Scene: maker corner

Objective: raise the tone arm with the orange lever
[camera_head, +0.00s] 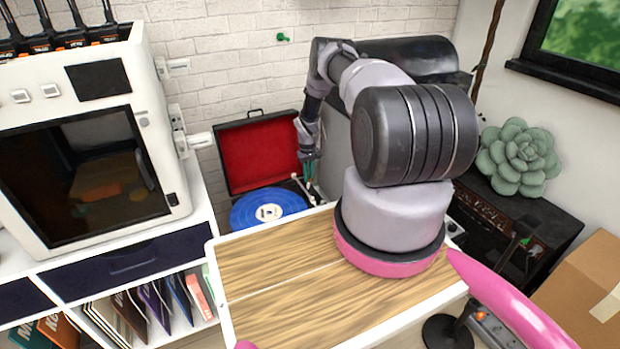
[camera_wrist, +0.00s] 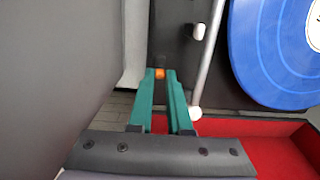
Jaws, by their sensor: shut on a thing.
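The record player is an open case with a red-lined lid (camera_head: 260,153) and a blue record (camera_head: 268,208) on its deck. The record also shows at the right of the wrist view (camera_wrist: 270,50). My gripper (camera_head: 309,178) reaches down at the right side of the deck. In the wrist view my gripper's teal fingers (camera_wrist: 160,78) are shut on the small orange lever (camera_wrist: 160,73), whose tip shows between the fingertips. The pale tone arm (camera_wrist: 207,62) runs beside the fingers, between them and the record. Whether it is raised I cannot tell.
A wooden-topped table (camera_head: 290,285) stands in front of the record player. A white 3D printer (camera_head: 80,130) is at the left. A black amplifier (camera_head: 510,215) with a succulent (camera_head: 518,157) is at the right. A grey surface (camera_wrist: 60,60) rises close beside the fingers.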

